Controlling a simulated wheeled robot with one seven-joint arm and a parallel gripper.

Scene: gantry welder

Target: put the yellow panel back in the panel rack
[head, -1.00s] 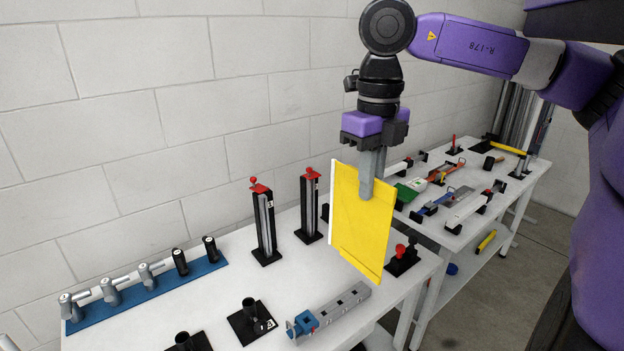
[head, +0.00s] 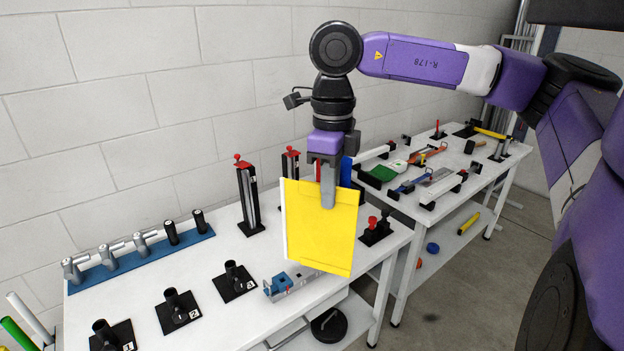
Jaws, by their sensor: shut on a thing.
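My gripper (head: 328,192) is shut on the upper edge of the yellow panel (head: 320,232). The panel hangs upright in front of the near white table, its broad face toward the head camera. A white strip shows along its left edge. A blue upright piece (head: 346,172) and a thin red piece show behind the gripper, just above the panel. I cannot tell whether they stand in the panel rack. No rack can be made out clearly; the panel and gripper hide that part of the table.
Two black posts with red tops (head: 248,198) stand left of the panel. Numbered black holders (head: 180,310), a blue rack of grey tools (head: 140,262) and a grey bar with a blue end (head: 290,284) are on the near table. A second table (head: 480,176) behind is crowded.

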